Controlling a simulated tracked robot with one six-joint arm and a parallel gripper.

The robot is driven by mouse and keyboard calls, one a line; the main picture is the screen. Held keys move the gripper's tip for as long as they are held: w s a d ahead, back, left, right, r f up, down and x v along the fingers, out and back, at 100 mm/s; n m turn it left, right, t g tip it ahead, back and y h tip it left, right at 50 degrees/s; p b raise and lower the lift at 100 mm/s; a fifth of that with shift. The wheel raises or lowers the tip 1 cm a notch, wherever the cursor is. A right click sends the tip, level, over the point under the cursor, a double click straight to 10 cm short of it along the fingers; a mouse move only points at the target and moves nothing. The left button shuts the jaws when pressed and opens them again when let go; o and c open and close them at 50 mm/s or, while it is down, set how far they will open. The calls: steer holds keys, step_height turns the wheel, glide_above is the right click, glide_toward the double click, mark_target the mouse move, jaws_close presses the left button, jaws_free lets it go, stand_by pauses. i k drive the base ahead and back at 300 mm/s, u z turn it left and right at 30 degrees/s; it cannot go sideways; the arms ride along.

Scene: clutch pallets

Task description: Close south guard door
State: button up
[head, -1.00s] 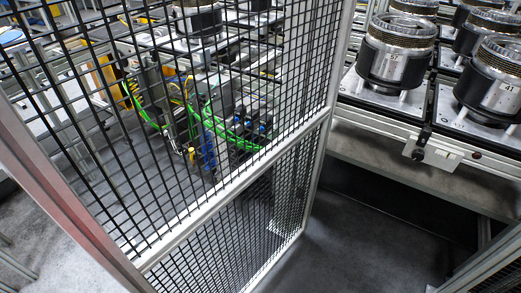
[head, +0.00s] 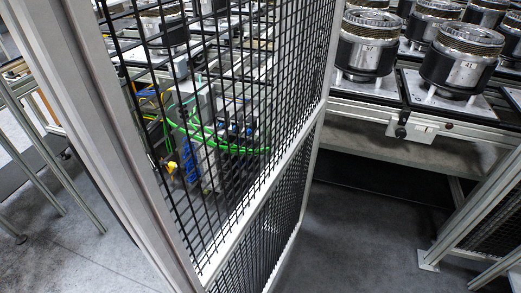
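The guard door (head: 299,140) is a tall panel of black wire mesh in a light grey metal frame, with a crossbar at mid height. It fills the middle of the head view and stands at an angle, swung open. A wide gap lies between its far edge and the post frame (head: 490,205) at the lower right. A thick grey post (head: 95,110) stands along its near left side. The door's handle or latch cannot be made out. My gripper is not in view, and no contact with the door shows.
Clutch units on pallets (head: 458,62) stand on a conveyor (head: 455,125) at the upper right. Green and blue cables (head: 205,135) hang behind the mesh. Grey metal legs (head: 45,150) stand at the left. The grey floor (head: 360,235) in the gap is clear.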

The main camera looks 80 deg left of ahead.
mark_target(62, 43)
steer(key=u, duration=0.05)
steer(key=k, duration=2.2)
steer(key=u, duration=1.45)
steer(key=i, duration=1)
steer(key=z, duration=0.05)
